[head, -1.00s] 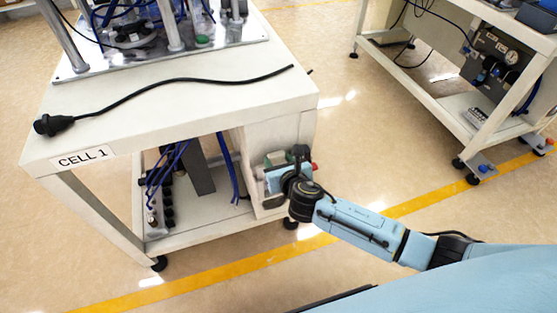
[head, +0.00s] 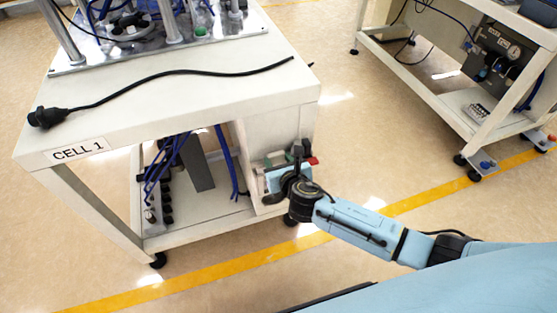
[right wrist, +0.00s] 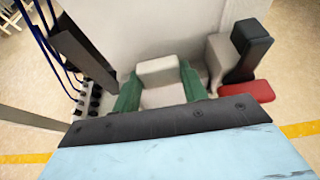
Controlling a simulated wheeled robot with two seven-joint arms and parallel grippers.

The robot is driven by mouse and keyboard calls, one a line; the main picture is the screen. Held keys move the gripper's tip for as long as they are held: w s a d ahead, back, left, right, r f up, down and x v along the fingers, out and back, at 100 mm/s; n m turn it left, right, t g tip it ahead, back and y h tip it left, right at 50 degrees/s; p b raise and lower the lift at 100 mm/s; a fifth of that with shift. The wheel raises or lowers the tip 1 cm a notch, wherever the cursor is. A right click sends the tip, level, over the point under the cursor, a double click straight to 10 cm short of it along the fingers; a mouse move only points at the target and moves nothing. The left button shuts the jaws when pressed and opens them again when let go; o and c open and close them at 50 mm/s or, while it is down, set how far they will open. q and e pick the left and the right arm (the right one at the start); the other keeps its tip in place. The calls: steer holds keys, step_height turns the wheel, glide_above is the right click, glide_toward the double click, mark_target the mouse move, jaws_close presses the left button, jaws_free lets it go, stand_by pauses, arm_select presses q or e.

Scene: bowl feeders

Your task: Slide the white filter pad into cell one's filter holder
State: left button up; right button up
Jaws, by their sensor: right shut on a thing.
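Cell one's bench, labelled CELL 1 (head: 78,150), stands at the left. Its filter holder sits low on the right end of the bench, partly behind my gripper. In the right wrist view the holder shows green side pieces (right wrist: 128,95) and a pale raised block (right wrist: 158,66) between them. My right gripper (head: 277,178) is shut, directly in front of the holder. A pale surface (right wrist: 165,97) between the green sides looks like the white filter pad. My gripper's body hides its jaws and the pad's near end; how deep the pad sits I cannot tell. My left gripper is out of view.
A red piece (right wrist: 247,91) and a dark upright block (right wrist: 250,47) stand close to the right of the holder. Blue hoses (head: 165,165) hang under the bench at left. A black cable (head: 170,80) lies on top. Floor at front is clear.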

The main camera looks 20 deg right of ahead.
steer(key=o, duration=1.3)
steer(key=shift+s, duration=0.1)
steer(key=p+v, duration=0.5)
steer(key=v, duration=0.8)
steer(key=shift+p, duration=0.3)
steer(key=shift+s, duration=0.1)
